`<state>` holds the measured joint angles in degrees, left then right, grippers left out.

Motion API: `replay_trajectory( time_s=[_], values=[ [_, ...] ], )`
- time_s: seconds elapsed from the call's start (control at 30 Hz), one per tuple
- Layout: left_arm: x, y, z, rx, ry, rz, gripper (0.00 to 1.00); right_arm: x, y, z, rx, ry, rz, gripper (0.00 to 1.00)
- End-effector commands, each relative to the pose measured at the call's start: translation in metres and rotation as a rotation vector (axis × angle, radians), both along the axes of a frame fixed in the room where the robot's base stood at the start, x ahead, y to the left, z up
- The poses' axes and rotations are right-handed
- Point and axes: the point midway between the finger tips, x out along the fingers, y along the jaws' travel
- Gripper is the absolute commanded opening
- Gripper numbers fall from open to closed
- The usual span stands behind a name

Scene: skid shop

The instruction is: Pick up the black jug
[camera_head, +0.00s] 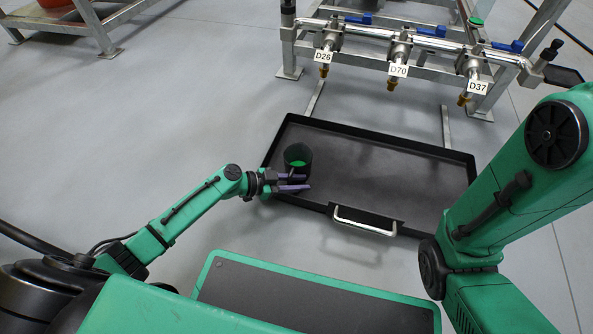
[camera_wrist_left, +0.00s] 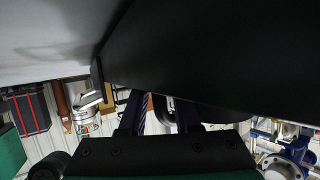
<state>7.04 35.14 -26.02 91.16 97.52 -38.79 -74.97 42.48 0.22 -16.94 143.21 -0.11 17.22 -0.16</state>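The black jug (camera_head: 297,153) stands upright in the left part of a shallow black tray (camera_head: 395,145). Green shows inside its open top. My left gripper (camera_head: 297,183) reaches in from the left over the tray's edge, with its purple fingers at the near side of the jug, overlapping its lower part. In the left wrist view the two dark fingers (camera_wrist_left: 162,118) stand apart, with a dark rounded shape just beyond them, too dark to name surely. I cannot tell whether the fingers touch the jug. My right gripper is out of view.
The tray has a metal handle (camera_head: 366,221) at its near edge. Behind it, a metal pipe rack carries valves labelled D26 (camera_head: 323,57), D70 (camera_head: 398,69) and D37 (camera_head: 477,87). The tray's middle and right are empty. Grey floor (camera_head: 190,110) lies clear at the left.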

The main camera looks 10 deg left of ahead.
Motion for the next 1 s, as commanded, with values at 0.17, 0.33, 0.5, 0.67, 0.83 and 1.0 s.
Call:
replay_trajectory(
  time_s=[0.17, 0.33, 0.5, 0.67, 0.83, 1.0],
  values=[
    [-0.0004, 0.0004, 0.0003, 0.000, 0.000, 0.000, 0.00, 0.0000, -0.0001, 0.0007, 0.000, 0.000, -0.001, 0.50],
    [-0.0003, 0.0007, 0.0003, 0.000, 0.000, 0.000, 0.00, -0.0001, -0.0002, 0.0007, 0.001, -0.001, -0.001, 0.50],
    [-0.0003, 0.0008, 0.0003, 0.000, 0.000, 0.000, 0.00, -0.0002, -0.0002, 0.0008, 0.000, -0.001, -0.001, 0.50],
    [-0.0002, 0.0008, 0.0004, 0.000, 0.000, 0.000, 0.00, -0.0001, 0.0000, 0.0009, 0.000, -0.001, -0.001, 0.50],
    [-0.0002, 0.0007, 0.0005, 0.000, 0.000, 0.000, 0.00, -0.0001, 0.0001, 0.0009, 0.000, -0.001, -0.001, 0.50],
    [-0.0002, 0.0007, 0.0006, 0.000, 0.000, 0.000, 0.00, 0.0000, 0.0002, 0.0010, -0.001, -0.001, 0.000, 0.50]
  ],
)
